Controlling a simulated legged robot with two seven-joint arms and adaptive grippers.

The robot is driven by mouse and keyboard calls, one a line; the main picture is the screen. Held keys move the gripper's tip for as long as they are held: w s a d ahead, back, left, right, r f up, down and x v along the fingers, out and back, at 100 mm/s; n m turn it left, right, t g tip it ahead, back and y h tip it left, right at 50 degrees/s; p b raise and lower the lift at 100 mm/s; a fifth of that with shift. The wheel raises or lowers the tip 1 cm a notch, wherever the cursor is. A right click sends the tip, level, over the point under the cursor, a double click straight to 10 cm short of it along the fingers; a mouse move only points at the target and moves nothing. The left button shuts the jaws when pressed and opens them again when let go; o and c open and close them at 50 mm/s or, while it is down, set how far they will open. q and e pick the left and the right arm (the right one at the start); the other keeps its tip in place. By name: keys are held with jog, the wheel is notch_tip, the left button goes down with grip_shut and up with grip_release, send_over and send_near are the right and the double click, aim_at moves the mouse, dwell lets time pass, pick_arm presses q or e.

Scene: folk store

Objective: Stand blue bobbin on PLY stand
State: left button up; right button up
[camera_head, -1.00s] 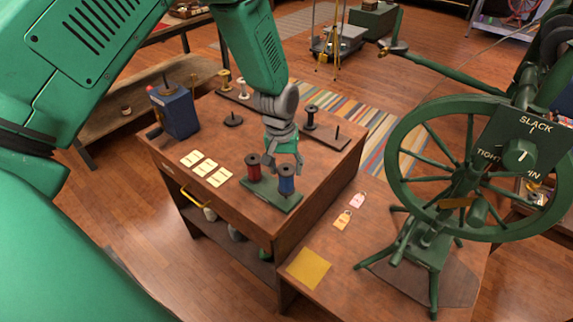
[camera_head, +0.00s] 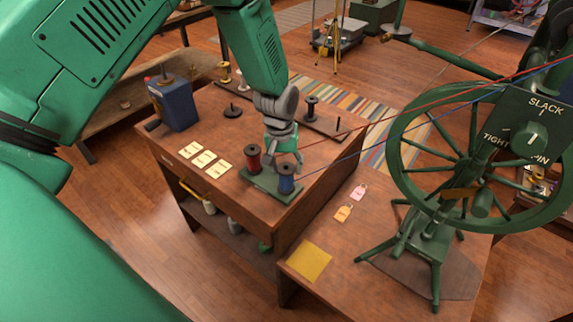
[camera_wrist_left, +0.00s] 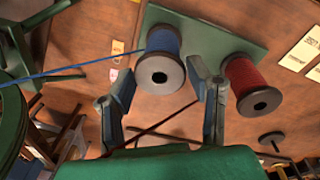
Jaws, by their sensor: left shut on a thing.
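The blue bobbin (camera_head: 286,181) stands upright at the right end of a small green stand (camera_head: 262,186) on the table. It also shows in the left wrist view (camera_wrist_left: 162,60), between the fingers of my left gripper (camera_wrist_left: 165,85). My left gripper (camera_head: 283,160) reaches down from above and is shut on the blue bobbin. The red bobbin (camera_head: 253,161) stands on the same stand, just outside one finger. No readable PLY label shows on the stand.
A spinning wheel (camera_head: 470,150) stands at the right, with red and blue threads running from the bobbins towards it. Pale cards (camera_head: 204,158) lie left of the stand. Dark and yellow bobbins and bare pegs stand behind. A yellow square (camera_head: 309,262) lies on the lower table.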

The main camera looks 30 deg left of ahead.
pick_arm(q)
jog(key=o, duration=1.2)
jog(key=shift+r, duration=0.3)
notch_tip(320, 180, up, 11)
jog(key=shift+s+a+r, duration=0.15)
jog(key=shift+s+a, duration=0.2)
jog(key=shift+s, duration=0.1)
